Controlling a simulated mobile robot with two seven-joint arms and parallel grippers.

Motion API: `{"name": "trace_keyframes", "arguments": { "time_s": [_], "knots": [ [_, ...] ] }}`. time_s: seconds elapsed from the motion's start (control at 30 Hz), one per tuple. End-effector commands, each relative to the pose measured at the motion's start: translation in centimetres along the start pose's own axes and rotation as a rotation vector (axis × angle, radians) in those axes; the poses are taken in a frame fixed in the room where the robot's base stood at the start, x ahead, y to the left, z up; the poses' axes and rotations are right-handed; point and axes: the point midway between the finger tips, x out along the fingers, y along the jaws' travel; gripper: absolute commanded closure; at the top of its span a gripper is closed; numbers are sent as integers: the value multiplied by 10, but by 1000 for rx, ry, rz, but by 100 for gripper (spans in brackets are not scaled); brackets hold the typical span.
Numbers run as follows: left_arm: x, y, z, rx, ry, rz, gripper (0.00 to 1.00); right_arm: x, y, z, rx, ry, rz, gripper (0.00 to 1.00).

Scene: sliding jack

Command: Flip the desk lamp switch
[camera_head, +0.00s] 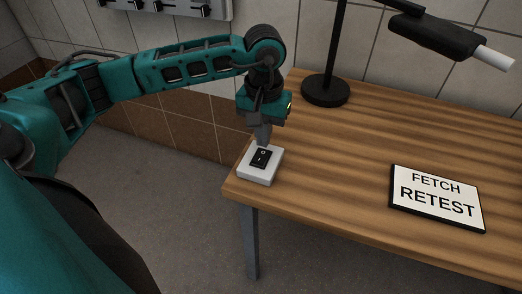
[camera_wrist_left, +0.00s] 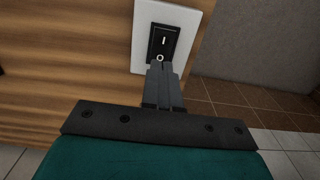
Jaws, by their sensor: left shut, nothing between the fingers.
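A white switch box (camera_head: 258,175) with a black rocker switch (camera_head: 261,158) sits at the left corner of the wooden table. My left gripper (camera_head: 263,143) points down, shut and empty, with its fingertips right at the far end of the rocker. In the left wrist view, the rocker (camera_wrist_left: 162,43) shows its marks and the gripper tips (camera_wrist_left: 160,66) are at its "O" end; I cannot tell if they touch. The desk lamp has a black round base (camera_head: 325,91) and a black head (camera_head: 436,36) with a white tube. My right gripper is not in view.
A sign (camera_head: 437,196) reading "FETCH RETEST" lies on the wooden table (camera_head: 340,150) to the right. The table between box and sign is clear. A tiled wall stands behind, with a panel (camera_head: 180,8) of slider-like parts at the top.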

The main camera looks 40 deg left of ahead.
Motion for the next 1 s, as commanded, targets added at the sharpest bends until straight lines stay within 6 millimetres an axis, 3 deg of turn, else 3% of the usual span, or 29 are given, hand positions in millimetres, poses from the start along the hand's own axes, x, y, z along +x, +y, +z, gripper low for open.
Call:
{"name": "trace_keyframes", "arguments": {
  "time_s": [0.5,1.0],
  "knots": [
    [-44,0,0,0,1,0,100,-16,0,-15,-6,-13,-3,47],
    [-45,0,0,0,0,0,100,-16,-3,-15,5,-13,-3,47]
  ]
}}
